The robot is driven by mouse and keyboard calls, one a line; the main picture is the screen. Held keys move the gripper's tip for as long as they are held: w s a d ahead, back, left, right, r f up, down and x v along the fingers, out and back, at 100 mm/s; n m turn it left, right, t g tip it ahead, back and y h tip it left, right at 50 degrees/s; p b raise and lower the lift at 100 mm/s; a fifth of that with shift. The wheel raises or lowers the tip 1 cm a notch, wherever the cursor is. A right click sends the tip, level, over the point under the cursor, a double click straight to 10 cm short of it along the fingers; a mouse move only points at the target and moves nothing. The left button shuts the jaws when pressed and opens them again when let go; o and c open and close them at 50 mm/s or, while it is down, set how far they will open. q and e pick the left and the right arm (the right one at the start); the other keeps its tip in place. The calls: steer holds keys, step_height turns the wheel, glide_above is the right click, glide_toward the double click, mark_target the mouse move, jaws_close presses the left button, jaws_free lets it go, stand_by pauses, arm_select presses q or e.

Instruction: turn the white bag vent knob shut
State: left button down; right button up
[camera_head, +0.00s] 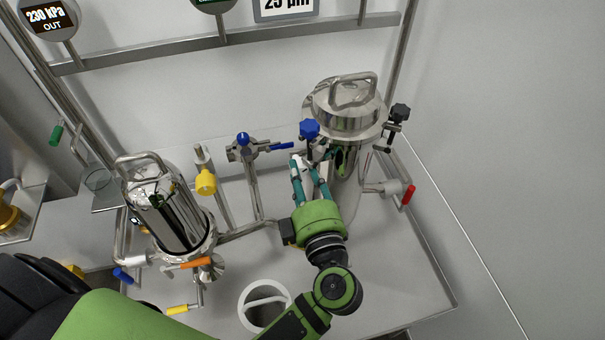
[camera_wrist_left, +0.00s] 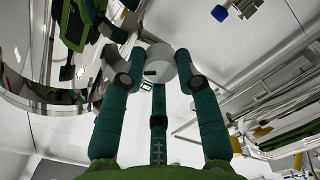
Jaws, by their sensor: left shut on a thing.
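The white knob (camera_wrist_left: 160,62) shows in the left wrist view as a round pale cap with a small dark mark on its face. My left gripper (camera_wrist_left: 160,75) has its teal fingers closed around it. In the head view my left gripper (camera_head: 309,163) reaches up to the front of the right-hand steel housing (camera_head: 347,112), just below a blue star knob (camera_head: 309,129). There the white knob is mostly hidden by the fingers. My right gripper is not in view.
A second steel housing (camera_head: 172,212) stands at the left. A yellow knob (camera_head: 206,183), a blue-handled valve (camera_head: 243,140) and a red-handled valve (camera_head: 408,195) are around. A black star knob (camera_head: 399,112) sits right. A white bucket (camera_head: 244,302) stands below.

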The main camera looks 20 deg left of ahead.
arm_select(q)
steer(key=c, duration=1.2)
jaws_free()
steer(key=shift+s, duration=0.1)
steer(key=v, duration=0.7)
steer(key=shift+s+d, duration=0.1)
steer(key=shift+s, duration=0.1)
